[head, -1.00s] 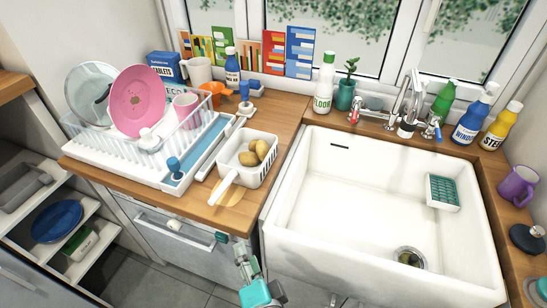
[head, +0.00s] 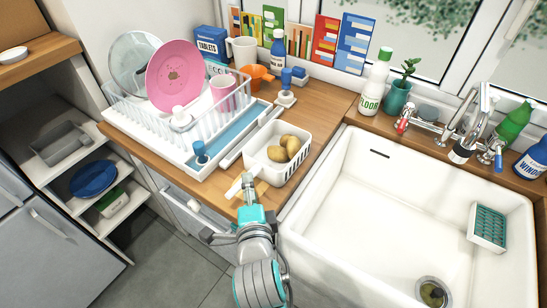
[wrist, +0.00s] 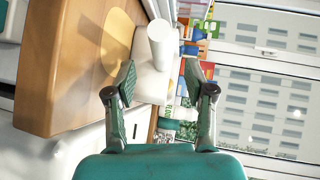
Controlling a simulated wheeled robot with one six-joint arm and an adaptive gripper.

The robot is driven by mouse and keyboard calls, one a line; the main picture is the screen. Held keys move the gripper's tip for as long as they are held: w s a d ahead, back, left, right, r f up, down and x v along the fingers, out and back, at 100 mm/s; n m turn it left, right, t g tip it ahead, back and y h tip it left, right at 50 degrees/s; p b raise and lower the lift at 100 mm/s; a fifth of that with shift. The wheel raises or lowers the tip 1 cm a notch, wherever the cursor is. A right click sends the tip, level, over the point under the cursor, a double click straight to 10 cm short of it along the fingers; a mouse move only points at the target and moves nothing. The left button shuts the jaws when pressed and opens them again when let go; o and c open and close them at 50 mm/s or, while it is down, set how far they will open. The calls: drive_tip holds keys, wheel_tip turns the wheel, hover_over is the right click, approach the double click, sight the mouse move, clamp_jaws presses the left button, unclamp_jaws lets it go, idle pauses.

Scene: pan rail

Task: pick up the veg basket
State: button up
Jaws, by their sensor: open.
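The veg basket (head: 283,174) is white, with slotted walls and several potatoes (head: 284,150) inside. It stands on the wooden counter, left of the sink. Its white handle (head: 234,188) points toward the counter's front edge. My gripper (head: 248,182) is open and empty at the near side of the basket, beside the handle, and partly covers the handle's root. In the wrist view, my open fingers (wrist: 160,78) point toward the end of the white handle (wrist: 161,42), which lies beyond the fingertips. I cannot tell if they touch it.
A dish rack (head: 190,125) with plates and a pink mug stands left of the basket. The white sink (head: 400,220) is at the right. A tap (head: 470,125) and bottles stand behind the sink.

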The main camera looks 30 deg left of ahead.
drive_tip(key=shift+x, duration=2.25)
drive_tip(key=shift+r, duration=0.1)
